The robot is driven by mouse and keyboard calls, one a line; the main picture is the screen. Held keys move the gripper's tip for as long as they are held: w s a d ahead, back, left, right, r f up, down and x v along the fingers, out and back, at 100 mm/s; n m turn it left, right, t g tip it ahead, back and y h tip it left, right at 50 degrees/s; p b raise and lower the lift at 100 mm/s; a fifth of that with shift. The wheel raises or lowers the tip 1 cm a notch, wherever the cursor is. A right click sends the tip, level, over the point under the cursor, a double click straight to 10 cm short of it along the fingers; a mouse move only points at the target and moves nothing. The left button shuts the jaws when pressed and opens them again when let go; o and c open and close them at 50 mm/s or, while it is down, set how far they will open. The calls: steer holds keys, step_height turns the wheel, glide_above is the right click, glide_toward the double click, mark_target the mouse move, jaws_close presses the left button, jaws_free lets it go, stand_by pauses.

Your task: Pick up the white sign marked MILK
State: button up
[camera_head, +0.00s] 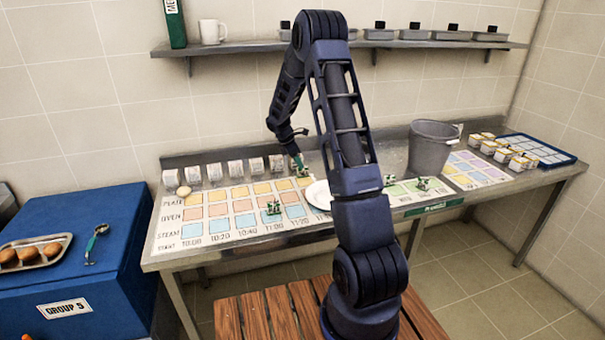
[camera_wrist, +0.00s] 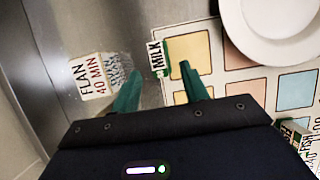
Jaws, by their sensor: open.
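The white sign marked MILK (camera_wrist: 157,58) shows in the wrist view, a small white block with a green side, near the board's edge beside a yellow square. My gripper (camera_wrist: 161,72) is open, with its two green fingers pointing at the sign. The sign appears between and just beyond the fingertips, and I cannot tell whether either finger touches it. In the head view my gripper (camera_head: 298,160) is low over the back of the board, at the right end of a row of white cards. The sign is too small there to read.
A card marked FLAN 40 MIN (camera_wrist: 88,75) stands left of the fingers. A white plate (camera_wrist: 232,22) lies to the right; my arm partly hides it in the head view. The coloured schedule board (camera_head: 165,228) holds small green-and-white pieces (camera_head: 273,208). A grey bucket (camera_head: 432,150) stands farther right.

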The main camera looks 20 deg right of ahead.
mark_target(303, 172)
steer(key=x, duration=0.5)
steer(key=shift+w+d+r, duration=0.1)
steer(key=shift+d, duration=0.15)
steer(key=shift+c, duration=0.3)
jaws_close()
